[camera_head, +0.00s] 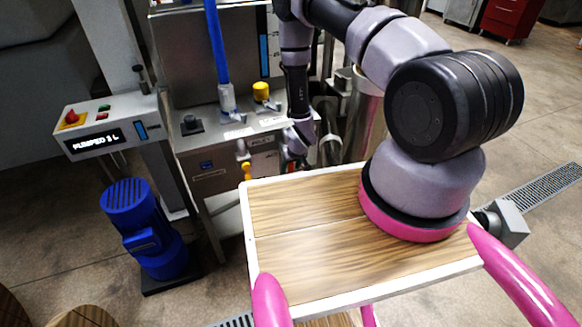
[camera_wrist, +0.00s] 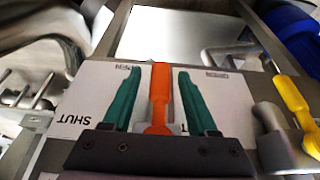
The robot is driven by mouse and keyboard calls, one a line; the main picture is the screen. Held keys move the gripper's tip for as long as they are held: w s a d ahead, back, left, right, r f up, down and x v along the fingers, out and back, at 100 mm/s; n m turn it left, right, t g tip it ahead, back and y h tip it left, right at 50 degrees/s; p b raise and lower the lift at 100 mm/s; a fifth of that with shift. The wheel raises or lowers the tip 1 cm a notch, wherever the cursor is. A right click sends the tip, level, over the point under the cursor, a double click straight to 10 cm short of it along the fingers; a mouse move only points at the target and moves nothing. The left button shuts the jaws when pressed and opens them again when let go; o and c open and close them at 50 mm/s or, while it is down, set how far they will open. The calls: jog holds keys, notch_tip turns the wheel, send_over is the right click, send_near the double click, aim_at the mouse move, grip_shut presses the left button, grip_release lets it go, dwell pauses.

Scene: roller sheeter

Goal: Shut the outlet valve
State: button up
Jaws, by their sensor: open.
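An orange valve lever (camera_wrist: 160,95) stands between the two green fingers of my open gripper (camera_wrist: 157,72) in the wrist view. A narrow gap shows on each side, so the fingers straddle it without gripping. The lever points up in that picture, close to a small OPEN label (camera_wrist: 127,66). A larger SHUT label (camera_wrist: 72,120) is on the white plate to the left, upside down. No wording naming this valve as the outlet is readable. In the head view my gripper (camera_head: 291,163) is at the front of the steel machine, and the lever is mostly hidden there.
A blue motor (camera_head: 146,230) stands on the floor left. A control box (camera_head: 108,128) reads PUMPED 3 L.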

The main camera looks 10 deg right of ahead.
grip_shut()
dwell(1.3)
